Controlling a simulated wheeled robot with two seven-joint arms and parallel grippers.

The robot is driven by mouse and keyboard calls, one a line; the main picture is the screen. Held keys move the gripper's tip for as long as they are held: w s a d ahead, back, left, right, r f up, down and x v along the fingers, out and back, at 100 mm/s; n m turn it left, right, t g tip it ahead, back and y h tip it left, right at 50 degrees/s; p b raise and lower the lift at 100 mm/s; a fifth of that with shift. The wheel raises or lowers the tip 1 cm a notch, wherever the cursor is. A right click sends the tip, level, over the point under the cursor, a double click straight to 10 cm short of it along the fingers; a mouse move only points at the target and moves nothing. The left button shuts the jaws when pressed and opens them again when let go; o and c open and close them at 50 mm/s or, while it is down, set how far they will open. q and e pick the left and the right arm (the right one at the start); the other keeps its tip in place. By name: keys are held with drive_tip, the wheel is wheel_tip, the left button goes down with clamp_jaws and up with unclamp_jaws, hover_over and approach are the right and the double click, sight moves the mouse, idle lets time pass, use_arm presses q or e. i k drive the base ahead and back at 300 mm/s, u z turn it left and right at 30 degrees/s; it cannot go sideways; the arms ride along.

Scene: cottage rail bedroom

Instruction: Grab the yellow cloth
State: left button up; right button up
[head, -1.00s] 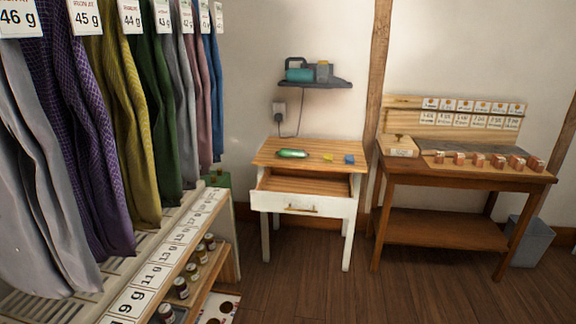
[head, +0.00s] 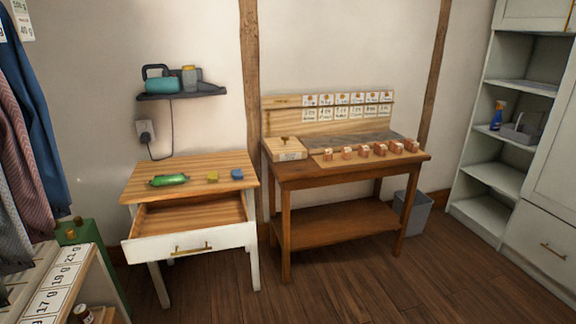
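No yellow cloth shows in the head view now. At the left edge, hanging cloths in blue (head: 32,85), dusky pink (head: 22,150) and grey (head: 12,232) are partly cut off by the picture edge. A small yellow block (head: 212,177) lies on the white side table (head: 240,165), between a green rounded object (head: 168,180) and a small blue block (head: 237,174). Neither of my grippers is in view.
The side table's drawer (head: 195,243) stands open and empty. A wooden workbench (head: 300,177) holds several small copper-coloured blocks. A grey bin (head: 412,212) stands at its right, and white shelves (head: 500,178) are farther right. The wooden floor (head: 350,285) is clear in front.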

sight(211, 176)
drive_tip(key=z, duration=0.2)
drive_tip(key=i, duration=1.25)
drive_tip(key=u, duration=1.1)
drive_tip(key=i, duration=0.55)
drive_tip(key=u, duration=0.55)
